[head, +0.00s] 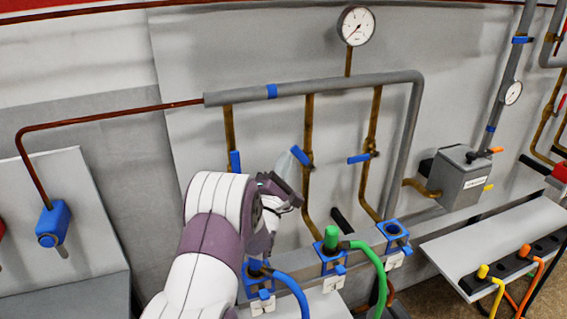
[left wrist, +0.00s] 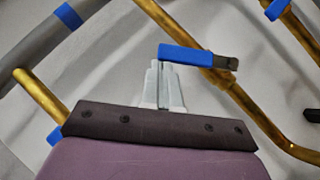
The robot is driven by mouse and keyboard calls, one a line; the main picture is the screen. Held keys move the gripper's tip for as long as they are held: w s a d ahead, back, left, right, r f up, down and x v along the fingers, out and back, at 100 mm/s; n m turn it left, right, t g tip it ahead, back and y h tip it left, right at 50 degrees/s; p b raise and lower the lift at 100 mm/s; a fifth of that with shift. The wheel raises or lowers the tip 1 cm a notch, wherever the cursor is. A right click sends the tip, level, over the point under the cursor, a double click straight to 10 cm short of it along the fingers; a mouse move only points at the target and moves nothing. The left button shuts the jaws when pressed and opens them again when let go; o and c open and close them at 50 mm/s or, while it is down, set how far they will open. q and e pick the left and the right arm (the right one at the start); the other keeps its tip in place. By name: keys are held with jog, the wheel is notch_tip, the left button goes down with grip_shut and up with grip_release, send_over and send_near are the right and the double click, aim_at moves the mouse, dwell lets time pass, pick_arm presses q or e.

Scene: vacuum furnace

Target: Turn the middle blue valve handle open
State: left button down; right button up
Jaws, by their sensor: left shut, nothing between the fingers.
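The middle blue valve handle (head: 302,157) sits on the middle brass pipe (head: 308,120), slanting down to the right in the head view. In the left wrist view the handle (left wrist: 190,55) lies nearly level, joined by a grey end to the brass pipe. My left gripper (head: 296,163) is at this handle, its dark body below it. In the left wrist view its pale fingers (left wrist: 161,70) are shut and empty, with their tips at the handle's free left end. I cannot tell whether they touch it. My right gripper is not in view.
A left blue handle (head: 235,161) hangs upright and a right one (head: 359,158) lies nearly level. A grey header pipe (head: 330,86) and a gauge (head: 356,26) are above. Blue fittings (head: 330,248) with blue and green hoses stand below. A grey box (head: 462,178) is at right.

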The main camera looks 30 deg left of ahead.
aim_at(293, 149)
pick_arm(q)
jog(key=r+m+h+p, duration=0.1)
jog(key=w+d+r+m+g+p, duration=0.1)
jog(key=m+p, duration=0.1)
jog(key=r+m+g+h+p, duration=0.1)
jog(key=shift+w+d+r+h+p, duration=0.25)
jog(key=shift+w+h+p, duration=0.05)
jog(key=shift+w+p, duration=0.05)
jog(key=shift+w+d+r+m+g+p, duration=0.2)
jog(key=shift+w+d+m+g+p, duration=0.05)
jog(key=shift+w+d+m+g, duration=0.2)
jog(key=shift+w+d+r+m+g+p, duration=0.25)
jog(key=shift+w+d+m+g, duration=0.1)
jog(key=shift+w+m, duration=0.1)
